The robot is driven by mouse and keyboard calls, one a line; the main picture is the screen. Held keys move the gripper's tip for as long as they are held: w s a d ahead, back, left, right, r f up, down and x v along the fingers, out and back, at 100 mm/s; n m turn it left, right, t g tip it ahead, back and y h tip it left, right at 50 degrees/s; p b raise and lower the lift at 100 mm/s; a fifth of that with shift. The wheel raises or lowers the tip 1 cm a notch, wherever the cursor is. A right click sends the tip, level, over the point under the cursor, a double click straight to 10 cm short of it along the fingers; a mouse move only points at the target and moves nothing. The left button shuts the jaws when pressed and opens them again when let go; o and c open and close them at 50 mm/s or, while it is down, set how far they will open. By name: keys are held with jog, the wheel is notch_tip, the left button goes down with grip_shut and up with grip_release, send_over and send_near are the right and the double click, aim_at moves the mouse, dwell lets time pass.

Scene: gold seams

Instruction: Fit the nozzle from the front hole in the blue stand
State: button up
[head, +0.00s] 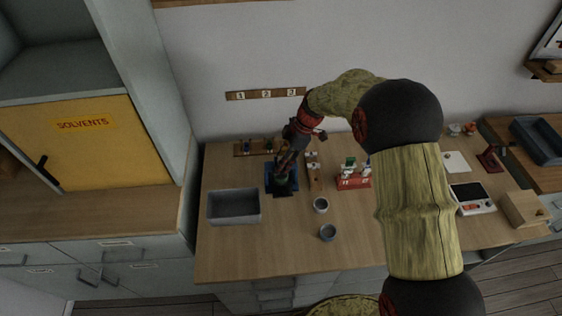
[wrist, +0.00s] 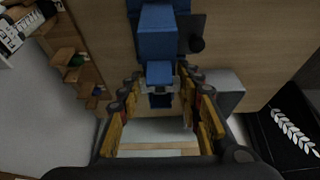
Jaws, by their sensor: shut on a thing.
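The blue stand (head: 291,190) is on the wooden table, right of a grey bin, partly hidden by my gripper (head: 287,168). In the wrist view the blue stand (wrist: 158,32) shows as a tall blue block on a dark base. My gripper (wrist: 160,82) has yellow-padded fingers closed from both sides on a small blue piece (wrist: 160,71) with a greyish edge. This piece is close in front of the stand; I cannot tell whether they touch. I cannot make out a nozzle or the front hole clearly.
The grey bin (head: 234,207) stands left of the stand. A wooden rack (head: 243,149) is behind it. Two small cups (head: 321,205) (head: 328,232) and a red holder (head: 354,181) are to the right. The table's front left is clear.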

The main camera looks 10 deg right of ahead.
jog(key=shift+f+b, duration=0.25)
jog(key=shift+b, duration=0.15)
dwell(0.3)
jog(key=o, duration=0.8)
jog(key=shift+o, duration=0.2)
jog(key=shift+r, duration=0.15)
jog(key=shift+p+v, duration=0.8)
jog(key=shift+v, duration=1.65)
jog(key=v, duration=1.2)
